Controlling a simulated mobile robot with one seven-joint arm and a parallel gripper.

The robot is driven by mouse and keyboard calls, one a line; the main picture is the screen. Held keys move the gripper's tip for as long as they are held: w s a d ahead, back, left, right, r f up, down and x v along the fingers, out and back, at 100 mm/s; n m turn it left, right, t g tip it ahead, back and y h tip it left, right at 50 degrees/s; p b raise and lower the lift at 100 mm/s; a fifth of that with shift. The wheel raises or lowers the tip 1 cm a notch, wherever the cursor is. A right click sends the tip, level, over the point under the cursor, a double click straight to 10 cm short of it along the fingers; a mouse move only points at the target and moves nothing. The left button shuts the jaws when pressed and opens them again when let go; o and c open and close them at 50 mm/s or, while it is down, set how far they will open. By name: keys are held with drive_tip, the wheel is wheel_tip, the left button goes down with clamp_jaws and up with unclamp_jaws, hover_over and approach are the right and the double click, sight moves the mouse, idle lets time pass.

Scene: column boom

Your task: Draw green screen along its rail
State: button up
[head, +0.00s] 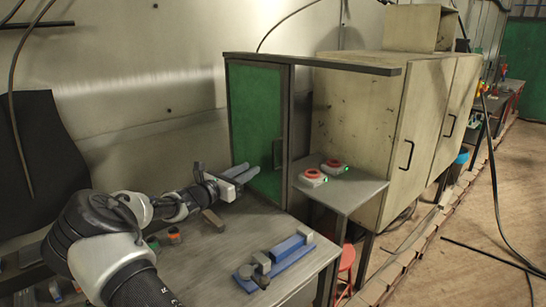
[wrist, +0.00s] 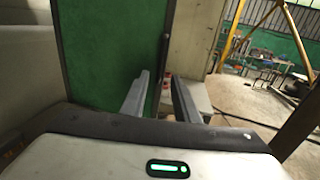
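The green screen (head: 252,125) is an upright panel in a dark frame, at the left end of a dark overhead rail (head: 345,65). A dark handle (head: 277,153) is on its right side. My gripper (head: 252,171) is in front of the screen's lower part, left of and a little below the handle. My gripper's two fingers (wrist: 158,85) are apart there, with the screen's dark right edge beyond the gap. I see nothing held between them; whether they touch the screen is unclear.
Cables (head: 490,150) hang at right above open floor (head: 480,230).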

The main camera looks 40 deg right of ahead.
sight(273, 167)
drive_tip(key=w+d, duration=0.1)
drive_tip(key=d, duration=0.3)
drive_tip(key=d+p, duration=0.1)
drive_tip(key=d, duration=0.4)
drive_tip(key=w+d, duration=0.1)
drive_tip(key=d, duration=0.4)
drive_tip(key=shift+w, duration=0.35)
clamp_jaws()
